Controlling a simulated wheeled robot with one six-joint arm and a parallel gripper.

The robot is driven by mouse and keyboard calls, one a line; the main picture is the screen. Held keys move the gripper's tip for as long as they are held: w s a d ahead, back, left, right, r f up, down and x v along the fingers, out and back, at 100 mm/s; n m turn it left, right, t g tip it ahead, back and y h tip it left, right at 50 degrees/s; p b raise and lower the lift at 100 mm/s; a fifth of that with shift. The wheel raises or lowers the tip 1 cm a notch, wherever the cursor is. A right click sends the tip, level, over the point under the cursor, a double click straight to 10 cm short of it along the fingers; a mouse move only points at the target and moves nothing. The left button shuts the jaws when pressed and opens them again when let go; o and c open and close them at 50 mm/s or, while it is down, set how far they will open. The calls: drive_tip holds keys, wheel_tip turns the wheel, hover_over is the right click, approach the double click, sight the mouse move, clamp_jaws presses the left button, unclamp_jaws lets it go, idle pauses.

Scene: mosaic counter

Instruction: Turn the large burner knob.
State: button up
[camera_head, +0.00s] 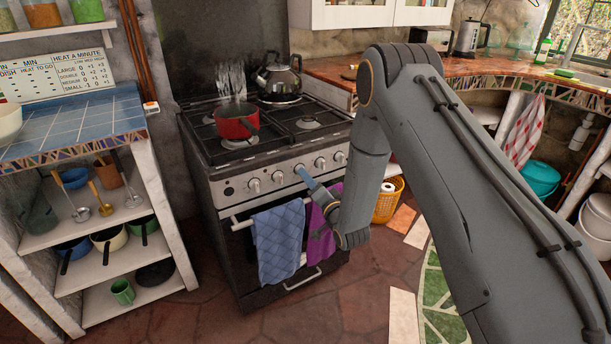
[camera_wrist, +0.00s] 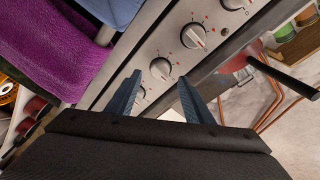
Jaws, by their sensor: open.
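The stove (camera_head: 235,160) has a front panel with a row of several light knobs, two of them the left knob (camera_head: 253,186) and the right knob (camera_head: 340,158). I cannot tell which knob is the large burner's. My gripper (camera_head: 301,170) has blue fingers and reaches to the middle of this row. In the wrist view my gripper (camera_wrist: 160,76) is open, with a knob (camera_wrist: 160,68) between or just beyond the fingertips. Contact cannot be told. Another knob (camera_wrist: 194,36) with red marks shows whole beyond the fingertips. A further knob (camera_wrist: 141,94) is partly hidden by a finger.
A blue towel (camera_head: 278,240) and a purple towel (camera_head: 321,226) hang on the oven rail below the knobs. A red pot (camera_head: 237,124) and a kettle (camera_head: 278,75) stand on the stove. A yellow basket (camera_head: 388,202) stands to the right. Floor in front is clear.

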drive_tip(key=shift+x, duration=1.95)
drive_tip(key=c, duration=1)
drive_tip(key=n+b, duration=0.1)
drive_tip(key=n, duration=0.5)
drive_tip(key=n+y+b, duration=0.1)
drive_tip(key=n+b, duration=0.1)
drive_tip(key=n, duration=0.4)
drive_tip(key=shift+t, duration=0.3)
drive_tip(key=shift+n, duration=0.3)
